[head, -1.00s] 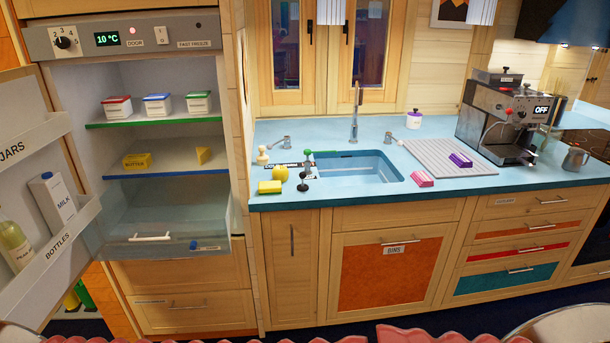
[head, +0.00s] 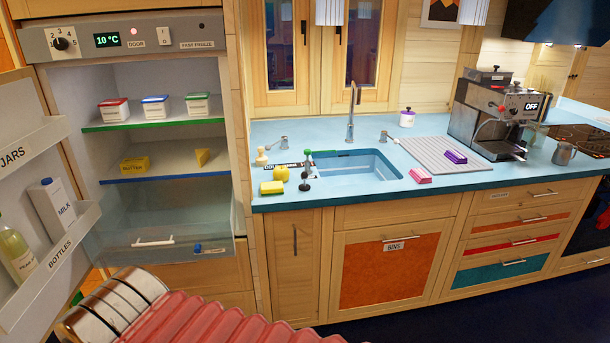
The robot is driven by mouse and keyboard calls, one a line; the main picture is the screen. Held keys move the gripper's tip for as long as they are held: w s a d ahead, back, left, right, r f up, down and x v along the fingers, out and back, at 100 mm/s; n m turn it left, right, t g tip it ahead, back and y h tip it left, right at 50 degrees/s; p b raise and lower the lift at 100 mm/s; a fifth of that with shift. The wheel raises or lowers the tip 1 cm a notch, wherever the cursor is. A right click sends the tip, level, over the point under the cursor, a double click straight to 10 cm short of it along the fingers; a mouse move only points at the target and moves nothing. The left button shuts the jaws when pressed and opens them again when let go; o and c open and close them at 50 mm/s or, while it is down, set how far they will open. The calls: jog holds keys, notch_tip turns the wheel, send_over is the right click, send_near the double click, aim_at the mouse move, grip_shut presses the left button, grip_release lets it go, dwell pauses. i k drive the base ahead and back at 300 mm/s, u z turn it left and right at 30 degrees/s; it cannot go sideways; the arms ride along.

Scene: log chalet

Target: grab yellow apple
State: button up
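A small round yellow thing, which looks like the yellow apple (head: 281,174), sits on the blue counter (head: 480,178) left of the sink, just behind a yellow sponge (head: 271,188). A black-based item with a green top stands close to its right. My arm, with a red ribbed sleeve and metal rings, shows at the bottom left, below the fridge drawer and well away from the apple. My gripper's fingers are not in view.
The fridge stands open at left; its door with a milk carton (head: 53,203) and a bottle (head: 17,249) juts out. The clear drawer (head: 160,229) sits low inside. Pink (head: 420,176) and purple (head: 455,157) blocks lie right of the sink (head: 350,173). A coffee machine (head: 492,120) stands further right.

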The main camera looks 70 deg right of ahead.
aim_at(280, 173)
jog(key=z, duration=1.3)
jog(key=i, duration=1.65)
jog(key=z, duration=0.05)
